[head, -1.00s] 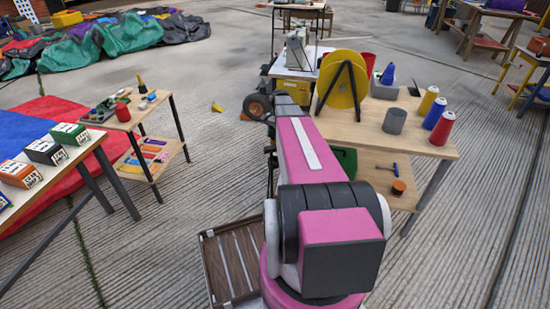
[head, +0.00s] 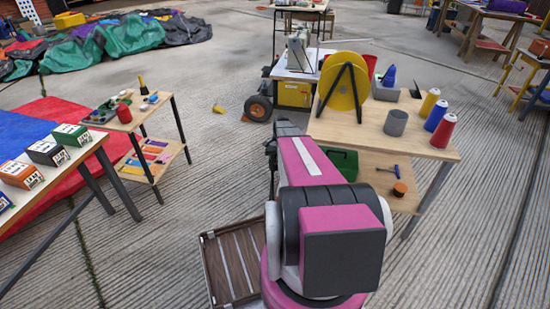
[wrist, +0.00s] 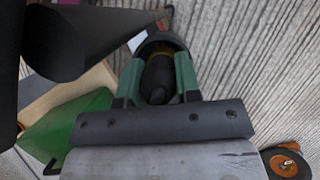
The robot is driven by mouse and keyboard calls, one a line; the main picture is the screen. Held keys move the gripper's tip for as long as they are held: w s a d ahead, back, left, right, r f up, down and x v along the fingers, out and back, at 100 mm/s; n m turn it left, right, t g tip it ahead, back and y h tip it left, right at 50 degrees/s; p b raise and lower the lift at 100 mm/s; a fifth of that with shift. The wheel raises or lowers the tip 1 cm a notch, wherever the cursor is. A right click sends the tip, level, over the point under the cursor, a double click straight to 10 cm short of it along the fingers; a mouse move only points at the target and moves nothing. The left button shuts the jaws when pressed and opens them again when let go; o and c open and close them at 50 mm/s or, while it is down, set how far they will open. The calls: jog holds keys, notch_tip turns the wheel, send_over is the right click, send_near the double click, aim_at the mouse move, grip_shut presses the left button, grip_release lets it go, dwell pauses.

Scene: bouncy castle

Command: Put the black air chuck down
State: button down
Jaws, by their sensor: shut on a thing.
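In the wrist view my gripper (wrist: 158,72) has two green fingers shut on the black air chuck (wrist: 160,80). The chuck is a dark rounded piece between the fingers, with a yellowish part at its far end. Ridged concrete shows behind it; I cannot tell its height above the ground. In the head view my pink and black arm hides the gripper and the chuck. The wooden workbench (head: 350,128) stands beyond and right of the arm.
The bench holds a grey cup (head: 396,122), a yellow reel (head: 343,80) and thread cones (head: 442,130). On its lower shelf are a green box (head: 345,163) and an orange spool (head: 399,189). A slatted crate (head: 230,260) stands near my base. Open concrete lies left of the arm.

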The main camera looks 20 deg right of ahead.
jog(key=c, duration=0.8)
grip_release()
jog(key=v, duration=1.2)
jog(key=shift+a, duration=0.15)
